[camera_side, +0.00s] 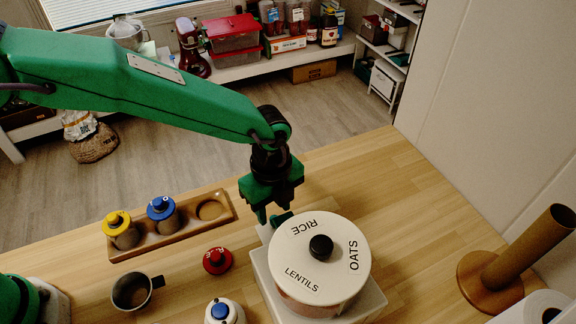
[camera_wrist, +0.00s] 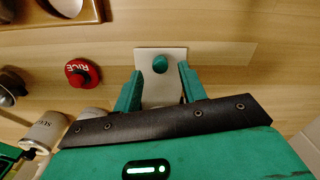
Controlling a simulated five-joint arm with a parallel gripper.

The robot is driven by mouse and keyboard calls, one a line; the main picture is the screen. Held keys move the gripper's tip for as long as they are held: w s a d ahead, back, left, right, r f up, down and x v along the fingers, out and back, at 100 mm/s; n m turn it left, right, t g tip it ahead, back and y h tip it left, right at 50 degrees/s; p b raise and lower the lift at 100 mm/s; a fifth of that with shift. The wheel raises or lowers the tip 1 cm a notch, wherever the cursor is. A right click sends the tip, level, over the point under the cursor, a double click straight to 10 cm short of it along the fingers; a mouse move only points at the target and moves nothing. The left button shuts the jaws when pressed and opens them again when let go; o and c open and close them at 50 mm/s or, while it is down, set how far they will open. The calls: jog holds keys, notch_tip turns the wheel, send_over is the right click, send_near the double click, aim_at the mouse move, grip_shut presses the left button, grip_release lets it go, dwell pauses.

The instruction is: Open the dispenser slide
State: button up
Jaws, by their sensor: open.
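The dispenser is a round cream drum (camera_side: 300,250) with a black top knob, marked RICE, OATS and LENTILS, on a white base (camera_side: 372,303). In the wrist view a pale flat plate (camera_wrist: 165,92) with a round teal knob (camera_wrist: 160,64) shows between my fingers; it looks like the slide. My gripper (camera_side: 272,217) points down at the drum's far left side. Its fingers are apart, one on each side of the knob in the wrist view (camera_wrist: 160,72). I cannot tell whether they touch it. The side view mostly hides the slide behind the drum and my fingers.
A wooden tray (camera_side: 172,238) holds a yellow-lidded jar (camera_side: 122,232) and a blue-lidded jar (camera_side: 163,212), with an empty round recess. A red-lidded jar (camera_side: 217,261), a metal cup (camera_side: 132,292) and another blue-topped jar (camera_side: 222,314) stand left of the dispenser. A brown upright holder (camera_side: 512,262) stands right.

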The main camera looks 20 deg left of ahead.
jog(key=shift+f, duration=1.25)
grip_shut()
